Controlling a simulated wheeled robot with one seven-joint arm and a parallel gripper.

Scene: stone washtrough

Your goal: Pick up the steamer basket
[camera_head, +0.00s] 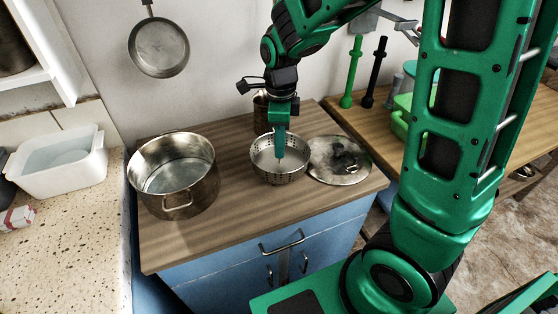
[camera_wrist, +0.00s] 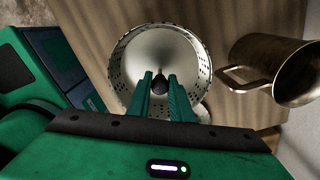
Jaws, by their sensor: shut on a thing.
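The steamer basket (camera_head: 268,168) is a round metal bowl with perforated sides, on the wooden top of a blue cabinet. It also shows in the wrist view (camera_wrist: 130,60), with a dark knob at its centre. My gripper (camera_head: 280,154) points straight down into the basket. In the wrist view my gripper's two green fingers (camera_wrist: 161,84) are shut on the knob in the basket's middle. The basket looks level. I cannot tell whether its underside touches the wooden top.
A large metal pot (camera_head: 176,195) stands left of the basket. A round metal lid (camera_head: 338,168) lies close on its right. A metal mug (camera_wrist: 280,72) with a handle stands behind it. The wooden top (camera_head: 235,220) is clear in front.

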